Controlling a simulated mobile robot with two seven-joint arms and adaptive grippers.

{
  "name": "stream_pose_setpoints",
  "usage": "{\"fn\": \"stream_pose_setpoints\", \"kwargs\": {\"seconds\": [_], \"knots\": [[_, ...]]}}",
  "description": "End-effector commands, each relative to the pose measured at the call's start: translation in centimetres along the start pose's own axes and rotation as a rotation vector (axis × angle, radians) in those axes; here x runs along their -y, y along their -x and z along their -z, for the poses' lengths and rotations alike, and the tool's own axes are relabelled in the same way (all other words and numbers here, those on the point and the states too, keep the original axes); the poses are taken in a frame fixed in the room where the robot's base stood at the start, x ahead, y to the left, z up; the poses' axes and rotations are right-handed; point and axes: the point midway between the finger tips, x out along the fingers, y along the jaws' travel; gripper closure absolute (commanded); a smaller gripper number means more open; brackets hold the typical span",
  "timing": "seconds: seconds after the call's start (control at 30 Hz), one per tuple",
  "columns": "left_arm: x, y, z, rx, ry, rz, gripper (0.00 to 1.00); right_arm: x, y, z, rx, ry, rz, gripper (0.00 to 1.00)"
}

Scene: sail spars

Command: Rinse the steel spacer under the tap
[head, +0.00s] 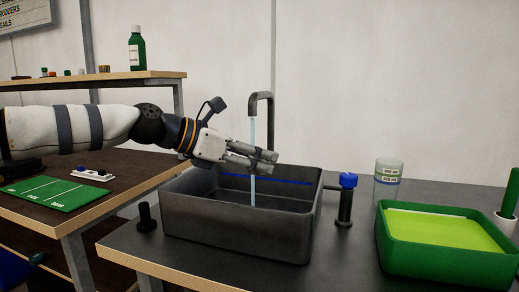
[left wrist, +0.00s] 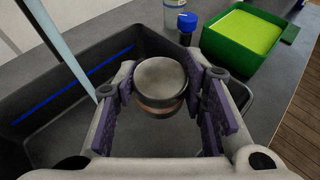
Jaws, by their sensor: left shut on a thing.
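My left gripper (head: 272,160) is over the sink basin (head: 235,222), beside the tap (head: 262,97). Its purple-padded fingers are shut on the round steel spacer (left wrist: 160,78), seen in the left wrist view. The fingers hide the spacer in the head view. Water (head: 253,132) runs from the tap into the basin. In the left wrist view the stream (left wrist: 65,45) passes outside the left-hand finger, apart from the spacer. The spacer's top face looks grey, with a brownish band below it. My right gripper is not in view.
A blue-topped post (head: 347,185) stands at the sink's right, near a clear banded container (head: 387,178). A green tray (head: 450,255) with a lime-coloured inside is further right. A short black post (head: 146,217) stands left of the basin. A green mat (head: 52,193) lies on the left table.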

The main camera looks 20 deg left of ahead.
Motion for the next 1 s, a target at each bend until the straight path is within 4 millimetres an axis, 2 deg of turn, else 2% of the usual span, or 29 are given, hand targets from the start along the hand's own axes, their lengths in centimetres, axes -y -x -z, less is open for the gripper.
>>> {"fn": "stream_pose_setpoints", "kwargs": {"seconds": [0.5,0.67,1.0], "knots": [[-6.3,-2.1,-0.6,-0.002,0.003,0.001,0.94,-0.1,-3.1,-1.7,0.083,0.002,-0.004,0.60],[-7.3,-2.3,-0.9,0.000,0.001,0.002,0.94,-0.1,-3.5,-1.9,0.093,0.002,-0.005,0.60],[-7.5,-2.2,-1.3,0.004,-0.002,0.002,0.94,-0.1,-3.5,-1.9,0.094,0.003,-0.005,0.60]]}}
